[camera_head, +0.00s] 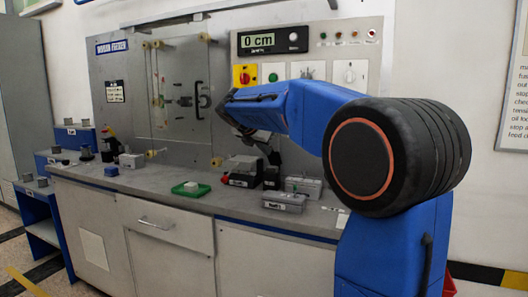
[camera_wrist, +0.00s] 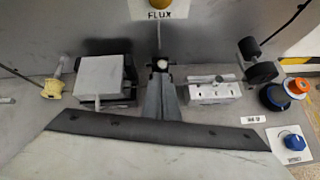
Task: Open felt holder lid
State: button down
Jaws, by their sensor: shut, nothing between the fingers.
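My gripper (camera_head: 274,157) is over the counter, shut and empty, with its tips low among several small devices. In the wrist view the shut fingers (camera_wrist: 161,88) point away, between a dark box with a pale grey top (camera_wrist: 101,77) on the left and a silver box (camera_wrist: 213,92) on the right. In the head view, a lidded silver box (camera_head: 284,202) with a small front label stands near the counter's front edge, and a second silver box (camera_head: 304,186) stands behind it. I cannot read which one is the felt holder. No lid is clearly raised.
A black-and-red device (camera_head: 242,172) stands close to my gripper. The wall panel (camera_head: 310,55) rises behind. Orange (camera_wrist: 297,87) and blue (camera_wrist: 291,140) knobs sit at right.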

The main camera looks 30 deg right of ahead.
jog(key=shift+w+d+r, duration=0.1)
jog(key=shift+w+d+r+g+y, duration=0.45)
jog(key=shift+w+d+r+y, duration=0.25)
jog(key=shift+d+r, duration=0.25)
jog(key=shift+w+d+r+g+y, duration=0.5)
jog(key=shift+w+d+r, duration=0.35)
jog(key=shift+d, duration=0.15)
jog(key=shift+s+a, duration=0.1)
jog(key=shift+a, duration=0.05)
